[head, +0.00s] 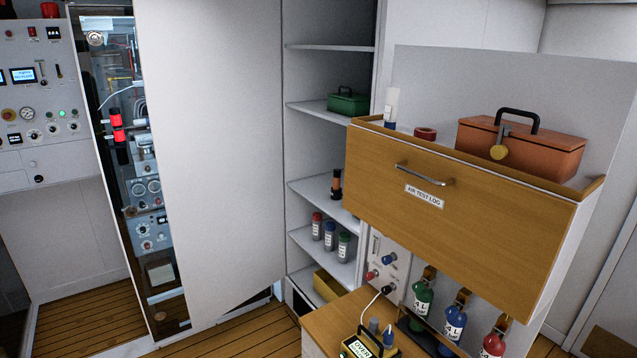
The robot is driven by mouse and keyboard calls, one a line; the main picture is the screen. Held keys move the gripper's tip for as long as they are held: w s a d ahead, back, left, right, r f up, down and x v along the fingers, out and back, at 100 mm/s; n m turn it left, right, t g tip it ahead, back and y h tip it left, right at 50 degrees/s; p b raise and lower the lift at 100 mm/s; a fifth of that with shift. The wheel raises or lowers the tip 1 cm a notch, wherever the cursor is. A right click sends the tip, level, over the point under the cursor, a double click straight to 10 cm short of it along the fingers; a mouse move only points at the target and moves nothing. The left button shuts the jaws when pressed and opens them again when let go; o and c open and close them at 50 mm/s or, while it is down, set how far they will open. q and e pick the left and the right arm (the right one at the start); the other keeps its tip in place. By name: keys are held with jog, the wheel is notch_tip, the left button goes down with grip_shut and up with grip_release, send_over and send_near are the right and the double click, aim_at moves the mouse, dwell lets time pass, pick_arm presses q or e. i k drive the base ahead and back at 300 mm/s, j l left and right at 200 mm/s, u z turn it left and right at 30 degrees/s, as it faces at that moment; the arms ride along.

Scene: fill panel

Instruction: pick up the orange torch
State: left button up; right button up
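A small upright cylinder with a black body and an orange top, which looks like the orange torch (336,185), stands on a middle shelf (312,189) of the open white cabinet. It is near the shelf's right side, close to the wooden drawer front. Neither of my grippers shows in the head view.
A large white door (212,140) stands left of the shelves. A wooden drawer unit (450,205) juts out at right, with an orange-brown toolbox (520,145) on top. Several bottles stand on the shelf below. A green box (347,102) sits above. Wooden floor (235,335) is clear in front.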

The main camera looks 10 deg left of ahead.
aim_at(336, 179)
jog(key=i+j+z, duration=0.1)
jog(key=i+j, duration=1)
